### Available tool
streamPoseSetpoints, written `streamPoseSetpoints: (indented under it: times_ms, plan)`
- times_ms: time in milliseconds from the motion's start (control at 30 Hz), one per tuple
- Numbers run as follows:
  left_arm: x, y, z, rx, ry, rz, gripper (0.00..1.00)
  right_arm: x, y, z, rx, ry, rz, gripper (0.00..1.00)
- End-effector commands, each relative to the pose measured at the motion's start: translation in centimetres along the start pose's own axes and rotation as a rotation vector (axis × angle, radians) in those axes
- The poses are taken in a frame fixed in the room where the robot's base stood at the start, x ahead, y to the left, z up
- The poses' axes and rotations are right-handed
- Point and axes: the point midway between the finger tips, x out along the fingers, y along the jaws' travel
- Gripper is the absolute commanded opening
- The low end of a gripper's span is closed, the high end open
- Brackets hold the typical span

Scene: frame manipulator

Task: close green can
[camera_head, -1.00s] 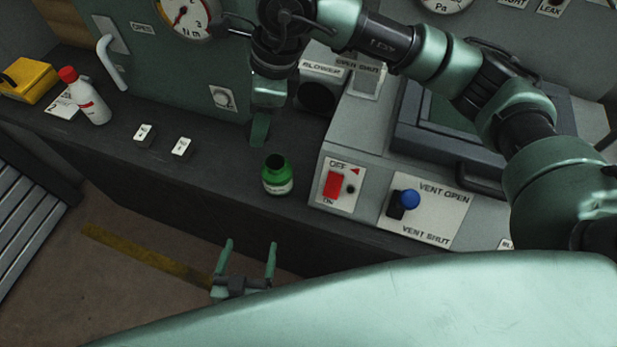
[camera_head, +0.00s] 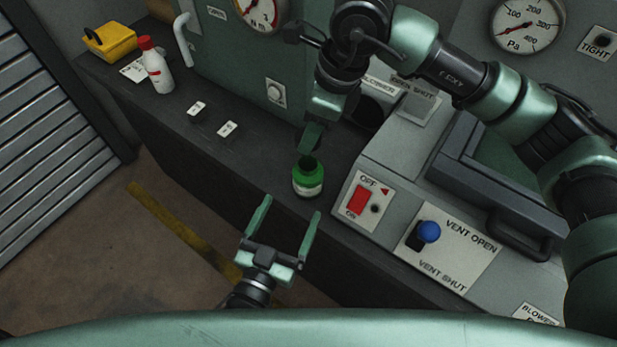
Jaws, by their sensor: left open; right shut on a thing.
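The green can (camera_head: 308,181) has a pale label and an open, dark top. It stands upright on the dark bench ledge (camera_head: 250,158), left of the grey control box. My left gripper (camera_head: 292,208) is open and empty in front of the ledge. Its two fingers point at the can, which stands just beyond the tips and apart from them. My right gripper (camera_head: 311,140) hangs above and just behind the can, pointing down. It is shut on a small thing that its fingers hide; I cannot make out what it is.
The control box has a red switch (camera_head: 358,200) and a blue-knobbed vent lever (camera_head: 428,232), close right of the can. A white bottle (camera_head: 158,72) with a red cap and a yellow box (camera_head: 110,42) stand at the ledge's far left. The ledge between is mostly clear.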

Motion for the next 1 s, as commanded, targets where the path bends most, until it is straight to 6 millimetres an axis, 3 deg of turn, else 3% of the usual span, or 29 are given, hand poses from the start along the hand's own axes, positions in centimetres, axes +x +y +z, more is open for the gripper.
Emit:
streamPoseSetpoints:
  times_ms: [300, 500, 700, 1000]
  plan:
    - [6.2, 0.0, -0.1, 0.0, 0.003, 0.0, 0.85, 0.0, 0.0, 0.0, 0.0, 0.0, 0.0, 0.05]
    - [9.0, 0.0, 0.0, -0.001, 0.001, 0.0, 0.85, 0.0, 0.0, 0.0, 0.0, 0.0, 0.0, 0.05]
    - [10.1, 0.0, 0.0, -0.001, 0.0, 0.0, 0.85, 0.0, 0.0, 0.0, 0.0, 0.0, 0.0, 0.05]
    - [10.2, 0.0, 0.0, -0.001, -0.001, 0.0, 0.82, 0.0, 0.0, 0.0, 0.0, 0.0, 0.0, 0.05]
